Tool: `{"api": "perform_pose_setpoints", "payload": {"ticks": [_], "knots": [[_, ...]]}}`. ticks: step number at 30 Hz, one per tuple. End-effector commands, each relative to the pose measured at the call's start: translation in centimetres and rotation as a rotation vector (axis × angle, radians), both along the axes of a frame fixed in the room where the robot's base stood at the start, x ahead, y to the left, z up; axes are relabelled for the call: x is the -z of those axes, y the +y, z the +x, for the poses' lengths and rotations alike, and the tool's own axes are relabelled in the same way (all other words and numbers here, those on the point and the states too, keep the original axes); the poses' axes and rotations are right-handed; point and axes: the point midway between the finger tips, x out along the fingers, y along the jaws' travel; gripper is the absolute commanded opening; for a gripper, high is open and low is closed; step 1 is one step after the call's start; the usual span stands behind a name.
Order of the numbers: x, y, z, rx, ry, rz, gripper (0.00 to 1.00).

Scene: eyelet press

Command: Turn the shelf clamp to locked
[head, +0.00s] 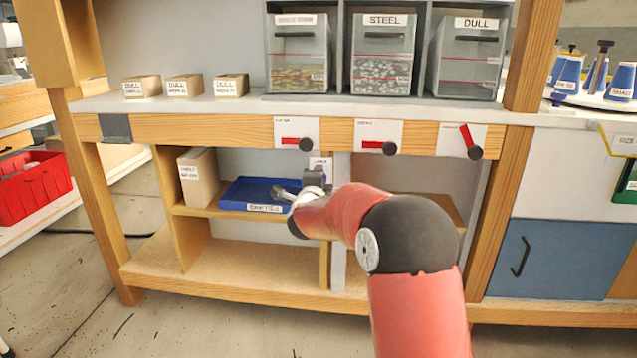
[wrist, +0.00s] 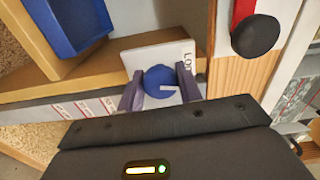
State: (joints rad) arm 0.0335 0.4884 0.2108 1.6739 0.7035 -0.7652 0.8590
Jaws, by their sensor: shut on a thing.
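The shelf clamp shows in the wrist view as a round blue knob (wrist: 158,77) with a short white mark pointing right. It sits in front of a white plate (wrist: 150,56) whose lettering is partly hidden, with "LO" readable. My gripper (wrist: 160,90) has one dark finger on each side of the knob and is shut on it. In the head view my gripper (head: 313,180) is at the shelf's middle upright, just below the small white plate (head: 322,162). There my wrist hides the knob.
A blue tray (head: 240,192) and a cardboard box (head: 198,178) stand on the shelf left of my gripper. Red levers with black knobs (head: 305,144) line the wooden rail above. One black knob (wrist: 257,36) is close by at upper right in the wrist view.

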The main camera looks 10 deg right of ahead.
Motion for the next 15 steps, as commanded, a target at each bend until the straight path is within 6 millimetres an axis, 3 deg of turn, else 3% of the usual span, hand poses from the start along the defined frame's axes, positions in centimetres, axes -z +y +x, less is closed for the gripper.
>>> {"api": "perform_pose_setpoints", "payload": {"ticks": [15], "knots": [[0.22,-0.01,-0.01,0.0,0.069,-0.203,0.12]]}}
